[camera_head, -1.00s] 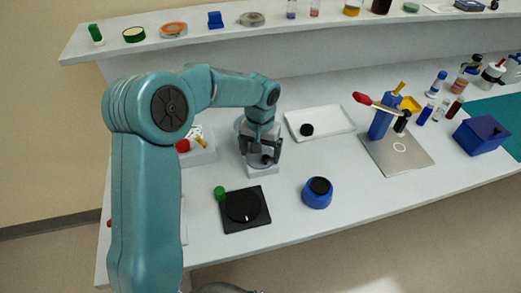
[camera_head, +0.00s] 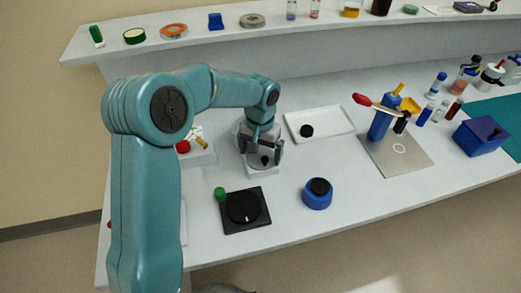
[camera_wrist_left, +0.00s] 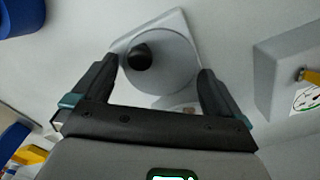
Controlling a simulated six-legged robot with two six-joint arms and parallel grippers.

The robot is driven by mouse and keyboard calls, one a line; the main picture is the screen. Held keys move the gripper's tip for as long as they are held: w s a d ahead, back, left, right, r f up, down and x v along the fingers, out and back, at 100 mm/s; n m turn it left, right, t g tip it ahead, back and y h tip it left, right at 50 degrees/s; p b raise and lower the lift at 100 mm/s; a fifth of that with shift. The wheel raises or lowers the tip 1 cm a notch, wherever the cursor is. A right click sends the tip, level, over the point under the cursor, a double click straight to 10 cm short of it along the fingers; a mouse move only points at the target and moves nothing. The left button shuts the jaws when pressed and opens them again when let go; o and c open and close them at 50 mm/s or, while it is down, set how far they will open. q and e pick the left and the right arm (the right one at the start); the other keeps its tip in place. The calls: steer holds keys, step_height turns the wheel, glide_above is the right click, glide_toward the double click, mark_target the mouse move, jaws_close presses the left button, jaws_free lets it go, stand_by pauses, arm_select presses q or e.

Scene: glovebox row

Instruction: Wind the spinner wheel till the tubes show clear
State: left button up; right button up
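The spinner (camera_head: 262,172) stands on the white bench as a pale block with a round wheel on top. In the left wrist view the grey wheel (camera_wrist_left: 170,72) carries a black knob (camera_wrist_left: 139,57) off its centre. My left gripper (camera_head: 262,157) is over the spinner, pointing down. Its fingers (camera_wrist_left: 158,78) are apart in the left wrist view, with the knob in view between them, nearer the left finger. I see nothing gripped. Whether a finger touches the knob cannot be told. No tubes show clearly in the spinner. My right gripper is not in view.
A black dial plate (camera_head: 232,222) and a blue round pot (camera_head: 317,201) stand in front. A white tray (camera_head: 340,112) lies behind right. A blue stand with a red-tipped lever (camera_head: 379,124) and a blue box (camera_head: 480,137) are further right. A pale box (camera_head: 199,158) is close at left.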

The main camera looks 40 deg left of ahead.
mark_target(260, 157)
arm_select(q)
step_height(260, 157, up, 16)
steer(key=shift+r+p, duration=0.15)
steer(key=shift+p, duration=0.2)
steer(key=shift+s, duration=0.1)
stand_by(0.8)
